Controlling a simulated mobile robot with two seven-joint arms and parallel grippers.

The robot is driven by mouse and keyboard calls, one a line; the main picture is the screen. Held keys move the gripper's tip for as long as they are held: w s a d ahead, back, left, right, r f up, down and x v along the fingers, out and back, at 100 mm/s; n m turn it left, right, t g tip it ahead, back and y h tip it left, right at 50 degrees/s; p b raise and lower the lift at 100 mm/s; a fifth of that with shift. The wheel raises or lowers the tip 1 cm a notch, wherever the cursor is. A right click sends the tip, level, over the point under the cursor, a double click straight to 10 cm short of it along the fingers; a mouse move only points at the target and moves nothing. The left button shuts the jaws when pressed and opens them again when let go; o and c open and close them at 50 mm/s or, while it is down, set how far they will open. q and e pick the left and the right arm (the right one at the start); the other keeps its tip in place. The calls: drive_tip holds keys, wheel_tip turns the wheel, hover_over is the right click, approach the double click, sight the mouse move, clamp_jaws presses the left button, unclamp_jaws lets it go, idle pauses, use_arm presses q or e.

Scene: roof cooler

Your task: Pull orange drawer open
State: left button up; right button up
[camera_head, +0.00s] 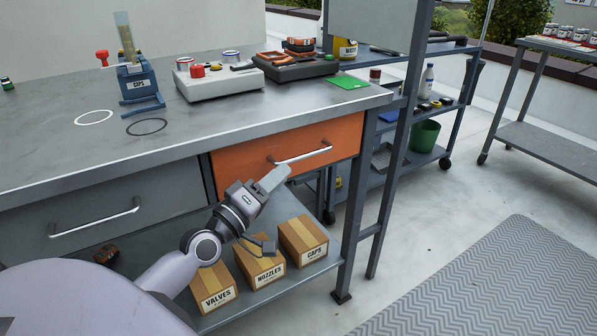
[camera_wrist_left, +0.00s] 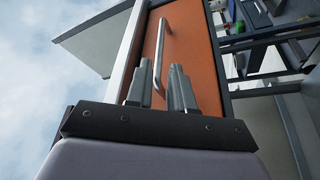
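The orange drawer (camera_head: 235,163) sits under the right part of the metal workbench, and its front looks flush, so it appears shut. Its silver bar handle (camera_head: 303,156) runs across the front. My left gripper (camera_head: 281,208) is in front of the drawer, a little below and left of the handle, with its fingers apart and empty. In the left wrist view the orange front (camera_wrist_left: 191,42) fills the middle. The handle (camera_wrist_left: 162,50) lines up with the gap between the two fingers (camera_wrist_left: 160,85); I cannot tell whether they touch it. My right gripper is not in view.
A grey drawer (camera_head: 85,215) with its own handle is to the left. Cardboard boxes marked VALVES (camera_head: 214,285), NOZZLES (camera_head: 260,262) and CAPS (camera_head: 303,238) stand on the lower shelf beneath my gripper. A bench leg (camera_head: 352,215) stands right of the drawer.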

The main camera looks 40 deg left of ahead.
sight(299, 156)
use_arm(q)
drive_tip(key=shift+x, duration=3.6)
clamp_jaws()
